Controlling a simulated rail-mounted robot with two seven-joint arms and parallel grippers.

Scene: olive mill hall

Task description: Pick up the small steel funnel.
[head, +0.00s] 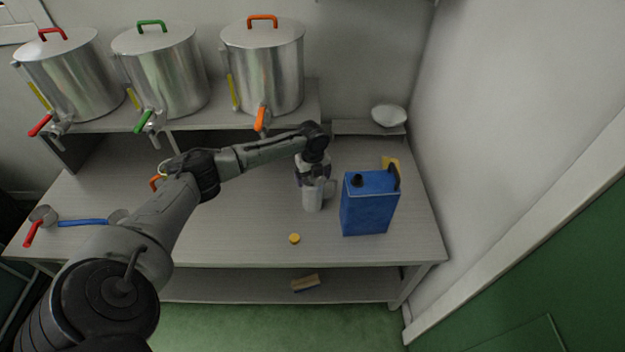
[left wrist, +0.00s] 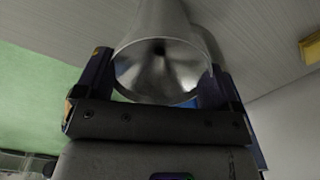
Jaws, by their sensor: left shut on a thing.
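The small steel funnel (left wrist: 160,68) is between the two fingers of my left gripper (left wrist: 155,88) in the left wrist view. Its wide, shiny mouth faces the camera, and a dark hole shows inside it. In the head view my left gripper (head: 312,178) points down over the right part of the table, left of the blue can. It is shut on the funnel. A pale metal shape (head: 313,198) shows just below the fingers. Whether the funnel touches the table I cannot tell. My right gripper is not in view.
A blue can (head: 367,205) stands close right of the gripper. A yellow cap (head: 294,238) lies in front on the table (head: 240,235). Steel drums with taps (head: 262,65) stand on the back shelf. A pale bowl (head: 389,115) sits at the back right. Ladles (head: 80,222) lie left.

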